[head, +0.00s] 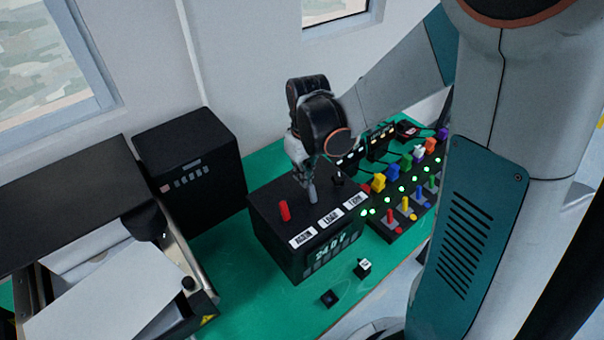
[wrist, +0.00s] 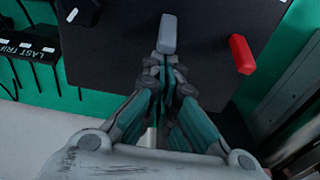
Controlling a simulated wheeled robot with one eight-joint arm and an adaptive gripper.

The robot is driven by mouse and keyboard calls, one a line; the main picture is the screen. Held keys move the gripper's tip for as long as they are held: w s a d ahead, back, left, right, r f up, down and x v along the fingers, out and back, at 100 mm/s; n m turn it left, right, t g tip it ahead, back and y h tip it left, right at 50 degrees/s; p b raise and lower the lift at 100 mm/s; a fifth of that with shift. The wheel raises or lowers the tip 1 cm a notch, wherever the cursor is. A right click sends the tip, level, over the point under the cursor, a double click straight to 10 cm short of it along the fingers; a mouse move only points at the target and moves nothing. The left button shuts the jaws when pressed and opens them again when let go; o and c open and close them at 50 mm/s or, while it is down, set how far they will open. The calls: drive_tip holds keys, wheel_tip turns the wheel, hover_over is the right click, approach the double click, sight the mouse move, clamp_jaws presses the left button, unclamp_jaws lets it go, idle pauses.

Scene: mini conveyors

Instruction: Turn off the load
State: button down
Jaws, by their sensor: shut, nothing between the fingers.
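A black control box (head: 275,247) stands on the green table with three white labels on its front edge. The middle label reads LOAD (head: 331,217). Behind it a grey lever (head: 313,194) sticks up from the box top; it also shows in the wrist view (wrist: 168,34). A red lever (head: 284,211) stands to its left; in the wrist view it is on the right (wrist: 242,54). My gripper (head: 307,177) is shut and empty, with its fingertips (wrist: 163,68) right at the grey lever. I cannot tell whether they touch it.
A panel of coloured switches (head: 399,222) with lit green lights is to the right of the box. A black cabinet (head: 192,165) and a conveyor (head: 112,282) stand to the left.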

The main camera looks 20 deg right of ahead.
sight(311, 186)
drive_tip(key=shift+s+r+t, duration=0.15)
drive_tip(key=shift+s+t, duration=0.1)
drive_tip(key=shift+t, duration=0.05)
drive_tip(key=shift+s+d+r+t+y, duration=0.2)
drive_tip(key=shift+s+t+y, duration=0.15)
drive_tip(key=shift+t, duration=0.25)
drive_tip(key=t, duration=0.1)
drive_tip(key=s+t+b, duration=0.1)
drive_tip(key=s+t+y, duration=0.1)
drive_tip(key=shift+s+d+r+b, duration=0.2)
drive_tip(key=shift+d+r+b, duration=0.1)
drive_tip(key=shift+d+b, duration=0.05)
drive_tip(key=shift+r+t, duration=0.1)
drive_tip(key=shift+t, duration=0.2)
drive_tip(key=shift+r+p, duration=0.75)
drive_tip(key=shift+r, duration=0.05)
drive_tip(key=shift+w+a, duration=0.1)
